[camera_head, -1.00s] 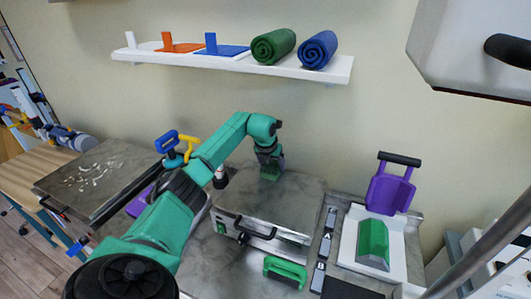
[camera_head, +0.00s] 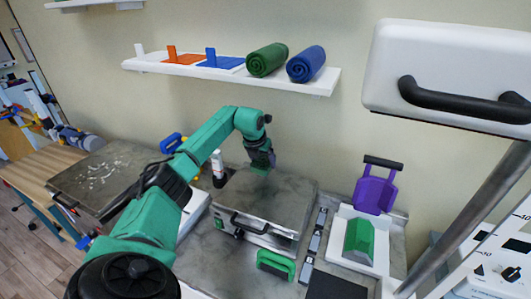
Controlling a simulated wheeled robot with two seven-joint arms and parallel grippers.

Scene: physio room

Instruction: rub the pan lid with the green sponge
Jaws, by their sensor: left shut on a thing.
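My left gripper (camera_head: 263,160) is shut on a small green block, which looks like the green sponge (camera_head: 260,169). The sponge is at the far edge of a flat grey metal top, which I take for the pan lid (camera_head: 270,196). I cannot tell whether the sponge touches it. The lid top is broad and rectangular, with a black bar handle (camera_head: 249,225) on the front of its unit. The gripper hides most of the sponge. My right gripper is not in view.
A green-handled tool (camera_head: 276,265) lies in front of the lid. A green block (camera_head: 359,238) sits in a white tray (camera_head: 378,262) at right, before a purple holder (camera_head: 374,192). A white bottle (camera_head: 217,164) stands close to my left arm. A shelf (camera_head: 225,69) hangs above.

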